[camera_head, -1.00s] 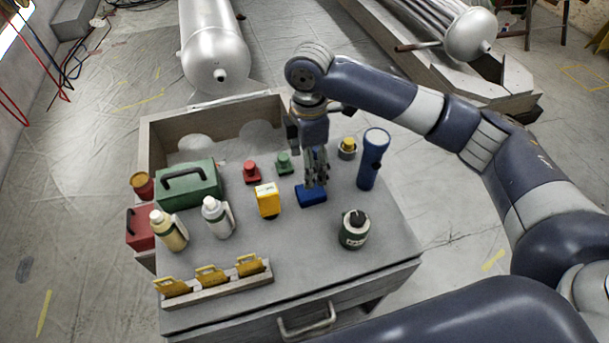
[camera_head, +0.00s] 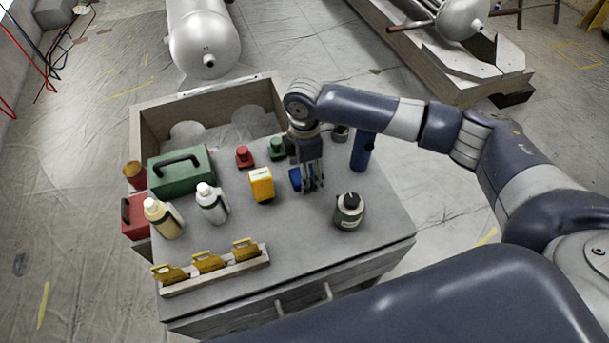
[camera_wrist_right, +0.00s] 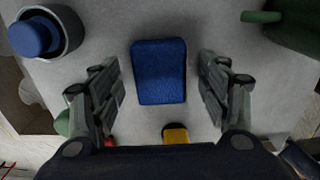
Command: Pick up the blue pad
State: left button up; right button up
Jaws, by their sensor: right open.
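The blue pad (camera_head: 295,179) lies on the grey top of the cart, partly hidden behind my right gripper in the head view. In the right wrist view the blue pad (camera_wrist_right: 159,71) shows whole, a dark blue block with rounded edges. My right gripper (camera_head: 313,187) points down at it from above. In the wrist view the open fingers of my right gripper (camera_wrist_right: 161,82) stand on either side of the pad, with a gap on both sides. I cannot tell how far above the surface the fingertips are. My left gripper is not in view.
Close by stand a yellow box (camera_head: 261,185), a green-and-white jar (camera_head: 349,211), a blue flashlight (camera_head: 362,151), a red knob (camera_head: 244,157) and a green knob (camera_head: 276,148). Two bottles, a green toolbox (camera_head: 181,171) and a rack of yellow items (camera_head: 213,271) stand left.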

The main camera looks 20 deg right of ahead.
jog(key=c, duration=1.1)
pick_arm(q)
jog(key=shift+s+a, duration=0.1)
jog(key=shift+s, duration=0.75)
pick_arm(e)
jog(key=shift+c, duration=0.2)
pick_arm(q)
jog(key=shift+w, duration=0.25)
pick_arm(e)
notch_tip(320, 180, up, 10)
